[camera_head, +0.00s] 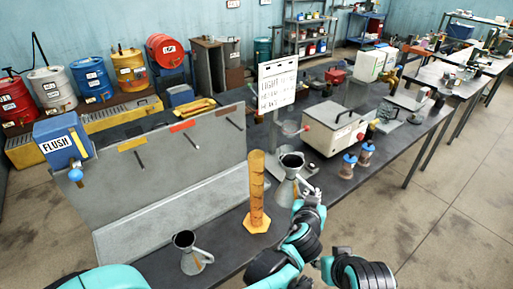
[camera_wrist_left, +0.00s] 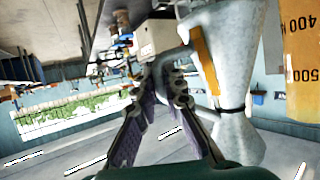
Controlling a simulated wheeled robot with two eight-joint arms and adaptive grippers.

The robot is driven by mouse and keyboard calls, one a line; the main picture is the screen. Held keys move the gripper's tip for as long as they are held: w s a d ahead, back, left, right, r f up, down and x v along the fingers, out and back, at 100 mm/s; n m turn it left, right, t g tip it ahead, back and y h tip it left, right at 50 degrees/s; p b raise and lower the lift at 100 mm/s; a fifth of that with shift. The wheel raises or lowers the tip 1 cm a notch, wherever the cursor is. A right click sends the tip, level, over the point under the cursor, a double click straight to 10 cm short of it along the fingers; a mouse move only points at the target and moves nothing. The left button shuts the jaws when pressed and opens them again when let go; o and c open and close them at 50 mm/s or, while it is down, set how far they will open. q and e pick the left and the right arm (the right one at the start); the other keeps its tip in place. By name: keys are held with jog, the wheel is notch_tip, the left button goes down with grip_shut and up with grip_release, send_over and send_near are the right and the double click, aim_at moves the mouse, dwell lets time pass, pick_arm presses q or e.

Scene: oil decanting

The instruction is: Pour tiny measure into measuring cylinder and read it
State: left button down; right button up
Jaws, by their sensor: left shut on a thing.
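A grey metal measure (camera_head: 287,190) with a wide dark mouth is upright just right of the measuring cylinder. My left gripper (camera_head: 309,191) is shut on its handle, on its right side. The measure fills the middle of the left wrist view (camera_wrist_left: 232,70), with an orange stripe; the left gripper (camera_wrist_left: 168,85) is at its handle there. I cannot tell whether its base touches the bench. The tall amber measuring cylinder (camera_head: 257,190) stands upright on the bench; its marks 400 and 500 show upside down in the left wrist view (camera_wrist_left: 302,60). My right gripper is not clearly visible.
A second, smaller grey measure (camera_head: 190,256) stands at the bench's front left. A grey splash panel and tray (camera_head: 175,205) lie behind. A white sign (camera_head: 277,84), a white box machine (camera_head: 333,127) and two small jars (camera_head: 347,165) stand right. A blue FLUSH container (camera_head: 62,142) is far left.

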aim_at(312, 189)
pick_arm(q)
jog(key=shift+r, duration=0.25)
